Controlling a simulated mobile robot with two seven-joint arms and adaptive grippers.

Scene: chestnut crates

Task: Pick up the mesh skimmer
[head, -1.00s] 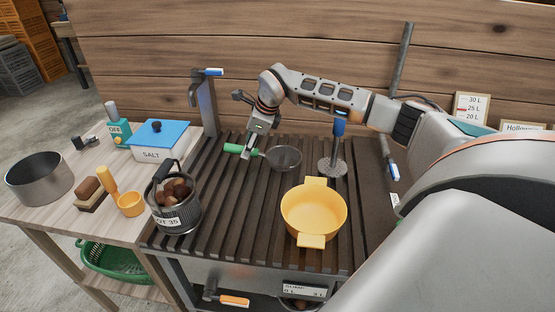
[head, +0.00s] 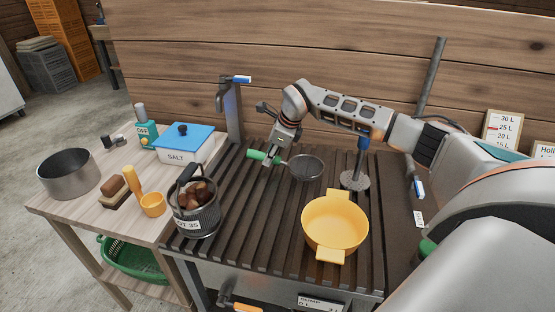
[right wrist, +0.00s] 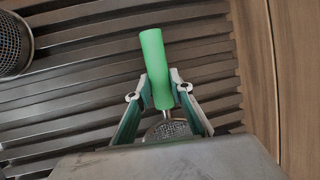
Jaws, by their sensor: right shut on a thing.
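The mesh skimmer has a green handle (right wrist: 157,65) and a round wire-mesh bowl (head: 306,167). It is over the dark slatted top (head: 290,225), behind the yellow two-handled pot. My right gripper (head: 268,160) is shut on the green handle. In the right wrist view the two fingers of my right gripper (right wrist: 160,90) press the handle from both sides, and part of the mesh shows below them. I cannot tell whether the skimmer touches the slats or hangs just above them. My left gripper is out of view.
The yellow pot (head: 335,225) stands in front of the skimmer. A blue-handled tool with a round perforated foot (head: 355,181) stands right of it. A dark basket of chestnuts (head: 197,218) is front left. A tap (head: 233,110) and wooden wall (head: 300,60) are behind.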

